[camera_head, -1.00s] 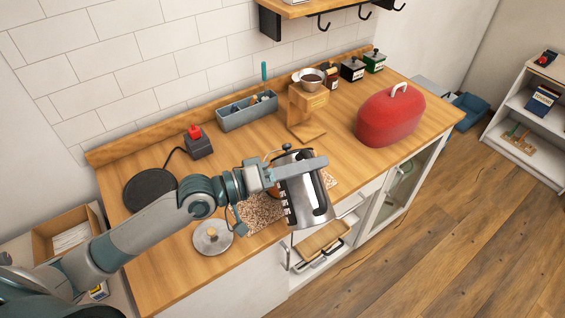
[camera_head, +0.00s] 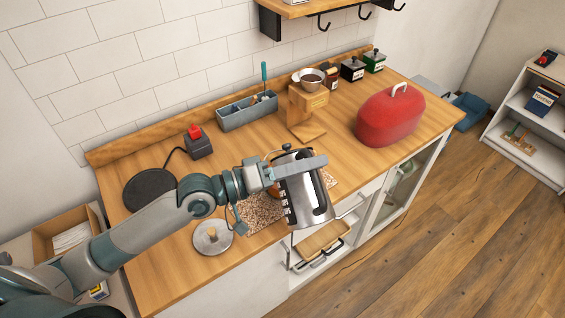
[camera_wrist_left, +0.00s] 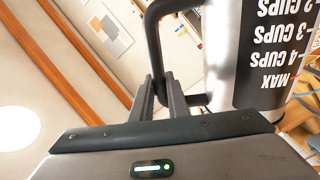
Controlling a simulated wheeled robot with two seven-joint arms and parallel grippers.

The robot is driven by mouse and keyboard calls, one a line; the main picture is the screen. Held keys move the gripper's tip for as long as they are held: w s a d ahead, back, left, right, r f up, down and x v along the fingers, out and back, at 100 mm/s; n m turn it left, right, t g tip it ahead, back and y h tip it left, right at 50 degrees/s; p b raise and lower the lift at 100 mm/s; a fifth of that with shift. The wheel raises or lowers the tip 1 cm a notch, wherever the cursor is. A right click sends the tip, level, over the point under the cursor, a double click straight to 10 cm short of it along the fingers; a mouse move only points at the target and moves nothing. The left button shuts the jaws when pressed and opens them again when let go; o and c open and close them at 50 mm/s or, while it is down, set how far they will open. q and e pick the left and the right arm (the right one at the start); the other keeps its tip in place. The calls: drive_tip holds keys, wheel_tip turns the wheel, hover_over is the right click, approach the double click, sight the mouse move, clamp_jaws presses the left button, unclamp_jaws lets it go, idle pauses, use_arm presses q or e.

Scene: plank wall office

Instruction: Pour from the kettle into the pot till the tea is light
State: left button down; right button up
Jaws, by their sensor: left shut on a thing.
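My left gripper (camera_head: 300,169) is shut on the handle of a silver kettle (camera_head: 308,201) and holds it tilted above the counter's front part. In the left wrist view the gripper fingers (camera_wrist_left: 163,98) close on the black handle (camera_wrist_left: 153,38), beside the kettle's cup scale (camera_wrist_left: 280,50), which reads upside down. Only a small brown edge, perhaps the pot, shows behind the kettle; the rest is hidden. I cannot see the spout, any stream or the tea's colour. A round lid with a knob (camera_head: 213,238) lies on the counter to the left. My right gripper is out of view.
A speckled mat (camera_head: 258,211) lies under the kettle. A black round plate (camera_head: 150,190), a grey caddy (camera_head: 247,112), a wooden dripper stand (camera_head: 307,112) and a red roaster (camera_head: 390,117) stand around. An open drawer (camera_head: 322,240) is below the counter's front edge.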

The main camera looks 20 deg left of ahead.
sight(320, 205)
use_arm(q)
drive_tip(key=shift+r, duration=0.15)
drive_tip(key=s+d+f+m+b, duration=0.1)
drive_tip(key=f, duration=0.1)
drive_tip(key=s+d+f+m+b, duration=0.1)
drive_tip(key=f, duration=0.1)
drive_tip(key=s+d+f+m+b, duration=0.1)
drive_tip(key=s+f+m, duration=0.1)
drive_tip(key=f, duration=0.1)
drive_tip(key=shift+b, duration=0.3)
drive_tip(key=shift+s+d+r+m+p, duration=0.25)
drive_tip(key=shift+s+d+m+p, duration=0.15)
drive_tip(key=shift+m+p, duration=0.1)
drive_tip(key=shift+a, duration=0.1)
drive_tip(key=shift+f, duration=0.1)
drive_tip(key=shift+s+d+f+m, duration=0.7)
drive_tip(key=shift+s+f+m, duration=0.1)
drive_tip(key=shift+s, duration=0.1)
drive_tip(key=s+d+f+m+b, duration=0.2)
drive_tip(key=s+f+m+b, duration=0.1)
drive_tip(key=f+m, duration=0.2)
drive_tip(key=shift+s+d+f, duration=0.2)
drive_tip(key=shift+d+f, duration=0.15)
drive_tip(key=shift+f, duration=0.15)
